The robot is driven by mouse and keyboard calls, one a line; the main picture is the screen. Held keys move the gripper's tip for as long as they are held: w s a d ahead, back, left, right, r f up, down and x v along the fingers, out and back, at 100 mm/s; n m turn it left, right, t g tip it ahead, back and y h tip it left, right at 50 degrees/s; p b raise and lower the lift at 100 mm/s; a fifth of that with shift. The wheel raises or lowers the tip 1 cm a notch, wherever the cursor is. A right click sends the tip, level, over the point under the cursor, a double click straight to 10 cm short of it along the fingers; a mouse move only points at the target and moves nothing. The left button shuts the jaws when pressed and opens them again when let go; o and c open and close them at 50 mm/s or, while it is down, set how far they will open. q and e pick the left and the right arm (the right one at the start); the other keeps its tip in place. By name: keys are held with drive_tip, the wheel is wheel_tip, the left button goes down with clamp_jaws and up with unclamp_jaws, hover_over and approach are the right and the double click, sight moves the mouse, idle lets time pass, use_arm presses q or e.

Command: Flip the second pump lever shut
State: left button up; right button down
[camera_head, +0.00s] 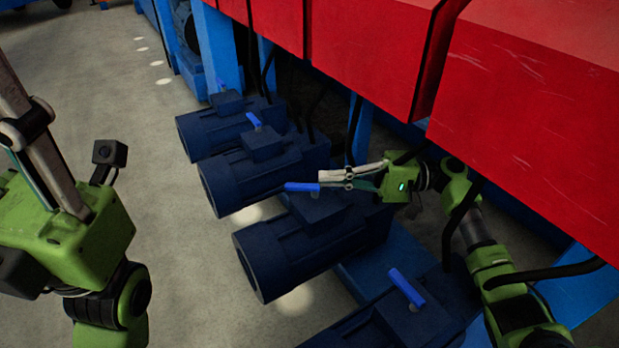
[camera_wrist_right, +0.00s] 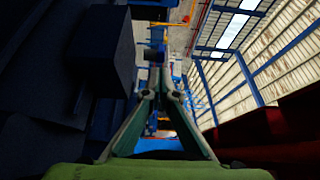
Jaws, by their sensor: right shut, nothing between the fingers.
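Several dark blue pumps stand in a row, each with a bright blue lever on top. The lever beside my right gripper (camera_head: 322,179) belongs to the second pump (camera_head: 310,240) from the front and points left, nearly level (camera_head: 302,187). The fingers are shut and empty, close to the lever's right end; I cannot tell whether they touch it. The wrist view shows the fingers (camera_wrist_right: 161,95) converging, with no clear lever. The nearest pump's lever (camera_head: 407,286) and the farther levers (camera_head: 254,120) (camera_head: 221,86) slant up-left. My left gripper (camera_head: 20,120) is at the left, its tips unclear.
Large red panels (camera_head: 540,90) overhang the pumps on the right. Blue posts (camera_head: 218,45) and black hoses run beneath and behind. A dark block (camera_wrist_right: 102,50) fills the left of the wrist view. The grey floor (camera_head: 150,130) left of the pumps is clear.

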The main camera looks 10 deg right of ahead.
drive_tip(key=d, duration=0.4)
drive_tip(key=s+d, duration=0.1)
drive_tip(key=d, duration=0.1)
drive_tip(key=shift+d, duration=0.1)
